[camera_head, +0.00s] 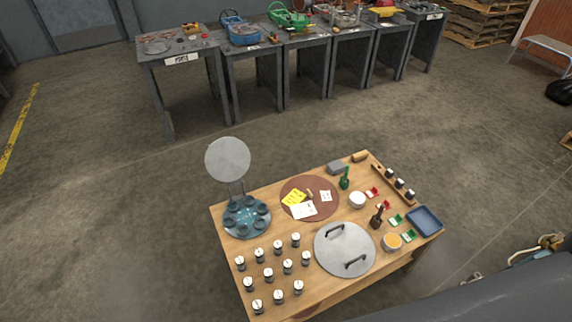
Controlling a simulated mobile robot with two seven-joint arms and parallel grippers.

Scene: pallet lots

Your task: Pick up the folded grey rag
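A small grey folded-looking item (336,167), which looks like the folded grey rag, lies near the far edge of the wooden table (318,303). It sits between a round brown mat (288,209) and a small tan roll or block (360,157). A green bottle-like object (345,178) stands just in front of it. The item is too small to see its folds clearly. Nothing covers it. Neither of my grippers shows in this view.
Grey workbenches (252,53) line the back. Open concrete floor lies between.

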